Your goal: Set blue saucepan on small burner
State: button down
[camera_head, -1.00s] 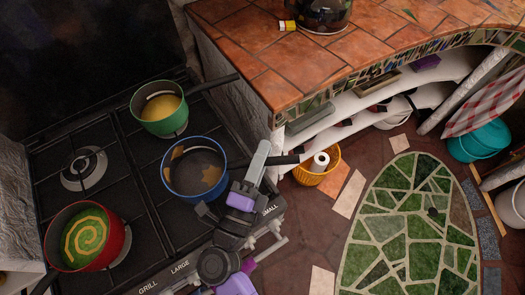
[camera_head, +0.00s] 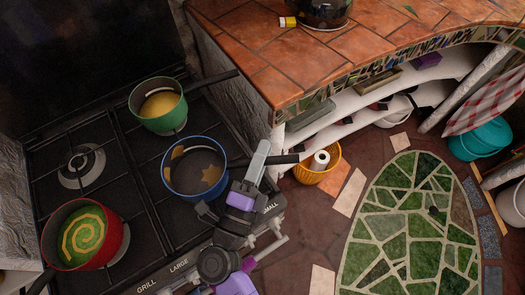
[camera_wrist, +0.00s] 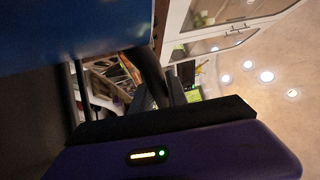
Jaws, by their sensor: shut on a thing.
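The blue saucepan (camera_head: 194,167) is over the front right of the hob, upright, with star-shaped brown patches inside and its dark handle (camera_head: 262,160) pointing right. My gripper (camera_head: 252,165) is at the handle and shut on it. In the wrist view the pan's blue side (camera_wrist: 70,30) fills the upper left, and the dark handle (camera_wrist: 150,75) runs down to my gripper. The pan hides whatever burner is beneath it, and I cannot tell whether it touches the grate. The word SMALL (camera_head: 268,214) is printed on the hob's front edge near my gripper.
A green pot (camera_head: 158,108) with yellow contents stands at the back right of the hob. A red pot (camera_head: 85,234) stands front left. A bare burner (camera_head: 82,166) shows at the back left. A tiled counter (camera_head: 300,60) rises at the right, with a yellow basket (camera_head: 318,165) below.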

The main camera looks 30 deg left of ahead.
jog(key=c, duration=1.2)
grip_release()
jog(key=shift+c, duration=0.2)
jog(key=b+v, duration=0.1)
jog(key=v, duration=0.7)
jog(key=shift+f, duration=0.1)
jog(key=d+r+n+t, duration=0.1)
jog(key=d+n, duration=0.3)
jog(key=d, duration=0.6)
jog(key=d+r+n, duration=0.2)
jog(key=d+n, duration=0.1)
jog(key=d, duration=0.7)
jog(key=s+d+n+g+h, duration=0.4)
jog(key=s+d+n+g, duration=0.2)
jog(key=s+d, duration=0.7)
jog(key=d+n, duration=0.2)
jog(key=shift+s+d+r+h, duration=0.3)
jog(key=shift+s+r, duration=0.05)
jog(key=shift+s, duration=0.05)
